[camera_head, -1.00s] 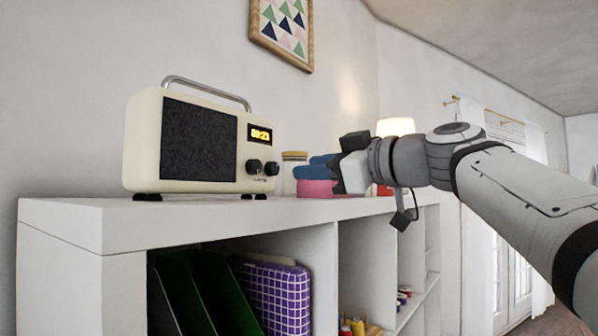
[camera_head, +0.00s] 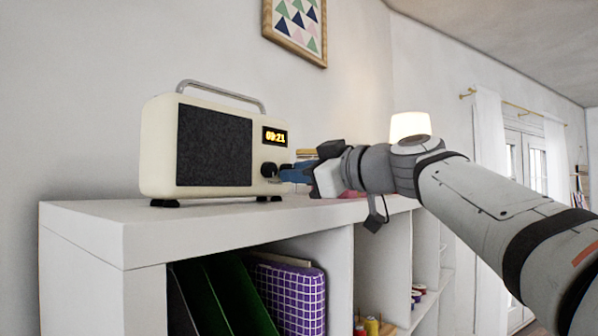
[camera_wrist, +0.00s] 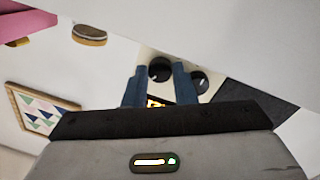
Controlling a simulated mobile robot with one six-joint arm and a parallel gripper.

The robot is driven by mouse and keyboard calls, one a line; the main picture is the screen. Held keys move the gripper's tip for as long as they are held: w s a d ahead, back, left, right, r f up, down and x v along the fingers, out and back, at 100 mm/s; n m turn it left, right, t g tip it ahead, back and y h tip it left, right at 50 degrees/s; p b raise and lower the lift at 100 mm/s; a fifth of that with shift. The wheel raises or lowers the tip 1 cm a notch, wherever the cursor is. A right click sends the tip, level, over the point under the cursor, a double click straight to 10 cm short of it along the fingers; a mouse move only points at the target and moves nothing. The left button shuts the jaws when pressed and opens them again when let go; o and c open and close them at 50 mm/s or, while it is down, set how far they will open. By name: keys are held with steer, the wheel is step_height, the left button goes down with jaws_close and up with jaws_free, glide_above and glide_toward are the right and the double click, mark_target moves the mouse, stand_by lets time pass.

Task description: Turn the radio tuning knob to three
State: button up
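The cream radio (camera_head: 160,150) stands on the white shelf, with a dark speaker panel, a lit display reading about 09:21 (camera_head: 275,136) and two dark knobs. The left knob (camera_head: 268,170) shows in the head view; my gripper's blue fingers (camera_head: 286,173) hide the right one. In the wrist view, turned upside down, the fingers (camera_wrist: 158,74) are apart, with the knob farther from the speaker (camera_wrist: 160,69) between their tips. The other knob (camera_wrist: 199,82) lies just outside the right finger. I cannot tell whether either finger touches a knob. No dial numbers are legible.
The white shelf (camera_head: 100,222) has open compartments below with green folders and a purple checked item (camera_head: 288,297). A pink item (camera_head: 350,193) and a lit lamp (camera_head: 410,127) are behind my gripper. A framed picture (camera_head: 297,30) hangs above.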

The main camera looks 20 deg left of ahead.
steer(key=shift+c, duration=1.4)
steer(key=shift+m, duration=0.3)
steer(key=m, duration=0.8)
steer(key=shift+r+g, duration=0.1)
steer(key=shift+g, duration=0.3)
steer(key=shift+m+p, duration=0.5)
steer(key=shift+m, duration=1.1)
steer(key=o, duration=0.7)
